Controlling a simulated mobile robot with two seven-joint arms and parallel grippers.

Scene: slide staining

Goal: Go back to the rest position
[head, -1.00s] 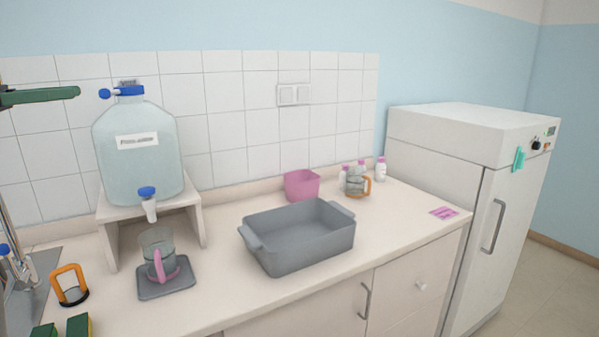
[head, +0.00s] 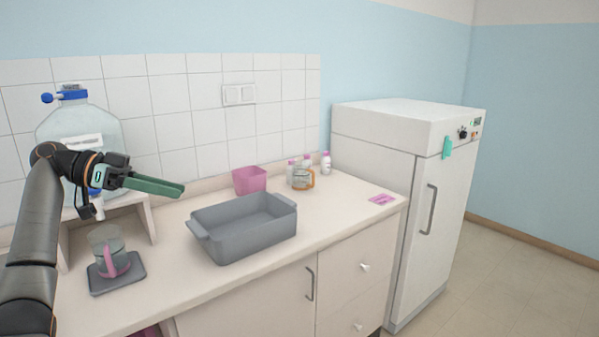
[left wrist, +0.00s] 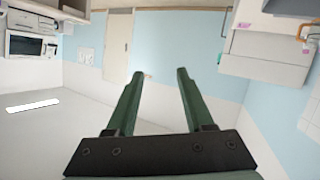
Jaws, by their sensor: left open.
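My left gripper (head: 157,187) is raised in front of the large water bottle (head: 72,122) at the left of the head view, its green fingers pointing right. In the left wrist view its two green fingers (left wrist: 155,80) stand apart with nothing between them. It touches nothing on the counter that I can see. My right gripper is in neither view.
A jug with pink handle (head: 107,250) stands on a grey pad (head: 130,277). A white cabinet (head: 400,190) stands right.

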